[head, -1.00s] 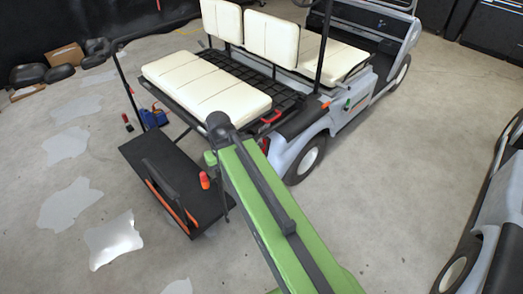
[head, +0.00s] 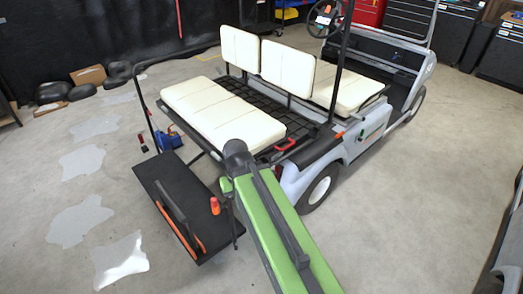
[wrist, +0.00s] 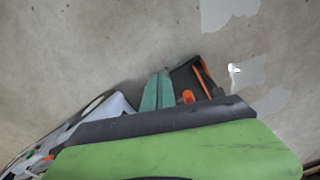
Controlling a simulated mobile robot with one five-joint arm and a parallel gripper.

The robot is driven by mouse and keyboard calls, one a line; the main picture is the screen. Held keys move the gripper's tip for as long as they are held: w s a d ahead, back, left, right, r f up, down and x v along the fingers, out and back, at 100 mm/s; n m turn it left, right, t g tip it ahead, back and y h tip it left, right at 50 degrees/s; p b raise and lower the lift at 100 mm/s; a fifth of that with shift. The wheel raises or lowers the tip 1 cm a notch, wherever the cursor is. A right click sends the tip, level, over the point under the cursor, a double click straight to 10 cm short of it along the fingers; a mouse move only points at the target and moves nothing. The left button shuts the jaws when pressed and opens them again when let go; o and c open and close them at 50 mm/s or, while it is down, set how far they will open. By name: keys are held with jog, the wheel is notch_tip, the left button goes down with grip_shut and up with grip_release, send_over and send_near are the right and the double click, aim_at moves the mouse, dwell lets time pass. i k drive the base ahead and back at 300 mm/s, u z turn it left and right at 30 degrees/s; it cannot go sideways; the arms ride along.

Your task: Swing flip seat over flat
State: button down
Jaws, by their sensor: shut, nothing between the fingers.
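The flip seat's cream cushion (head: 222,112) lies flat at the rear of the cart. A black slatted deck (head: 262,97) and a red handle (head: 286,145) are beside it. Two cream backrests stand upright behind it; one is the left backrest (head: 240,48). My green arm reaches toward the seat's near corner and hides part of the cart's rear. My gripper (wrist: 157,76) shows in the wrist view as two teal fingers, shut and empty, beside the black footboard (wrist: 184,78). I see no contact with the seat.
The black footboard (head: 178,190) juts out from the cart's rear, with a grab bar (head: 178,212) and an orange object (head: 214,205) on it. A blue item (head: 170,137) is on the floor. Another grey vehicle (head: 505,250) stands at right. Floor between is clear.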

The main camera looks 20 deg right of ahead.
aim_at(215, 113)
jog(key=z, duration=1.7)
jog(key=i, duration=0.55)
jog(key=u, duration=2.35)
jog(key=k, duration=0.4)
jog(key=i, duration=0.4)
jog(key=u, duration=0.1)
